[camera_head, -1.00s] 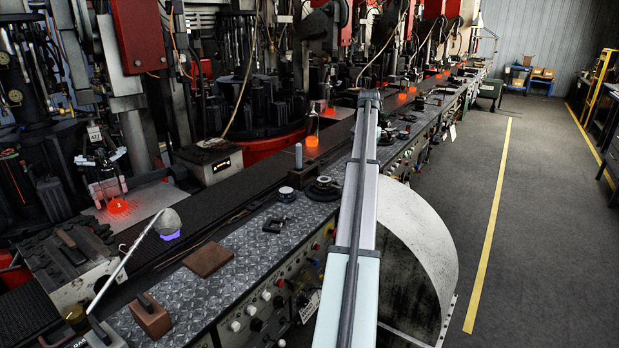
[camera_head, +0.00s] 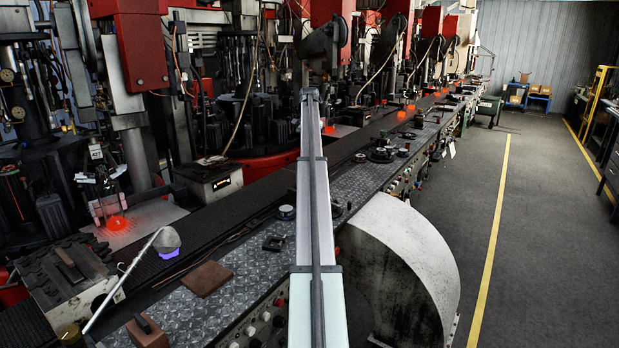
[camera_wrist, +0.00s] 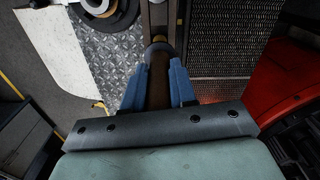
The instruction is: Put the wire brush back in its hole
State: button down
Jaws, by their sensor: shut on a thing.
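In the wrist view my gripper (camera_wrist: 158,80) has its two blue fingers closed on the sides of a dark brown, handle-like thing (camera_wrist: 158,93), which appears to be the wire brush. Its far end shows a rounded grey edge and a yellowish bit; I cannot make out bristles. It is held above the machine bench, over the strip between the diamond-plate top and a dark grating. In the head view my arm hides the gripper and the brush. I cannot pick out the hole in either view.
A diamond-plate bench top (camera_head: 215,315) carries a brown block (camera_head: 207,278) and round fittings (camera_head: 380,154). A ladle-like rod (camera_head: 125,275) leans at left. A large curved grey guard (camera_head: 405,255) stands at right. Glowing orange glass (camera_head: 116,223) sits at the machine. Open floor (camera_head: 545,230) lies right.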

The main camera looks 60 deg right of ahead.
jog(key=shift+f, duration=4.6)
jog(key=c, duration=0.9)
grip_release()
jog(key=shift+r, duration=0.1)
notch_tip(320, 180, up, 13)
jog(key=shift+f, duration=0.15)
